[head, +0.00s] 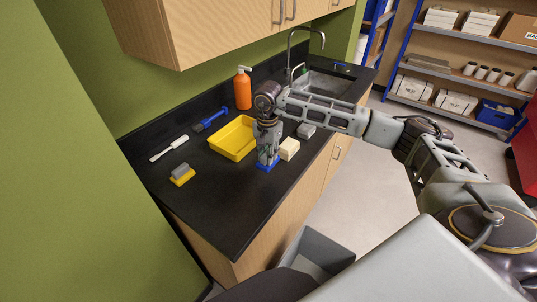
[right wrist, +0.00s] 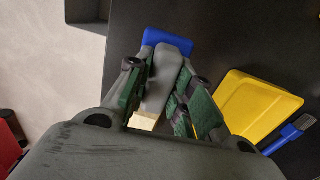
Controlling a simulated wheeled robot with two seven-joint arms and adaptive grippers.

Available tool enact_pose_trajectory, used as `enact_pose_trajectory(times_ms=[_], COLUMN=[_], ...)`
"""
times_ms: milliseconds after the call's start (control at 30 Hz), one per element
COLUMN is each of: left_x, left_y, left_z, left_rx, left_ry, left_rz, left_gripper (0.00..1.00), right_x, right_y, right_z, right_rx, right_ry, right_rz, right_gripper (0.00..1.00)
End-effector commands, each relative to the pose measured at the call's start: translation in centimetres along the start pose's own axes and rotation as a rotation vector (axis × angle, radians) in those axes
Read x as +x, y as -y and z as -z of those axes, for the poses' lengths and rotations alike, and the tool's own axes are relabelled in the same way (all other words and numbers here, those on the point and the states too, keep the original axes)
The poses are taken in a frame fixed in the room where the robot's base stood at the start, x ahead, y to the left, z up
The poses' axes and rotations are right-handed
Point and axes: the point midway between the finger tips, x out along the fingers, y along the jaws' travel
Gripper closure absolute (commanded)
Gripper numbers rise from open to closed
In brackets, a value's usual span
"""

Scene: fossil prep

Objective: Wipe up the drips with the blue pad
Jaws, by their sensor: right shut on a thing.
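The blue pad (head: 266,167) lies on the black counter (head: 222,208) near its front edge, and it also shows in the right wrist view (right wrist: 167,40). It has a grey handle (right wrist: 160,88). My right gripper (head: 267,156) reaches down from above and is shut on that handle, with a finger on each side. The pad looks flat on or very close to the counter; I cannot tell if it touches. No drips can be made out in either view; the gripper and pad hide the counter beneath them. My left gripper is not in view.
A yellow tray (head: 226,149) is left of the gripper; a cream block (head: 289,148) and grey block (head: 306,131) are close on the right. The front-left counter is clear.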

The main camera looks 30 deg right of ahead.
Motion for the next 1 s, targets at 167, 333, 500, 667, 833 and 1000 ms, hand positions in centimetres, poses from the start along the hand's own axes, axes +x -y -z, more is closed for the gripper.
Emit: enact_pose_trajectory(times_ms=[167, 333, 500, 667, 833, 1000], left_x=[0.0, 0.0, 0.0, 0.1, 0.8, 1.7], left_y=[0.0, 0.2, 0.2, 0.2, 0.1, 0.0], left_z=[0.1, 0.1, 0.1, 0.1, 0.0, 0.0], left_rx=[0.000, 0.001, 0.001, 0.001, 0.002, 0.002], left_ry=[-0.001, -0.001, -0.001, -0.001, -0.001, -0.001], left_rz=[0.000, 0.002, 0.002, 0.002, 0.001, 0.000], left_gripper=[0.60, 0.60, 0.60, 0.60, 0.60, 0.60], right_x=[0.0, 0.0, 0.0, 0.3, 1.7, 3.7], right_y=[0.1, 0.1, 0.1, 0.1, 0.0, -0.1], right_z=[0.0, 0.0, 0.0, 0.0, 0.1, 0.3], right_rx=[0.021, 0.031, 0.031, 0.030, 0.027, 0.022], right_ry=[0.000, 0.000, 0.000, 0.000, 0.001, 0.001], right_rz=[0.000, 0.000, 0.000, 0.000, -0.001, -0.002], right_gripper=[1.00, 1.00, 1.00, 1.00, 1.00, 1.00])
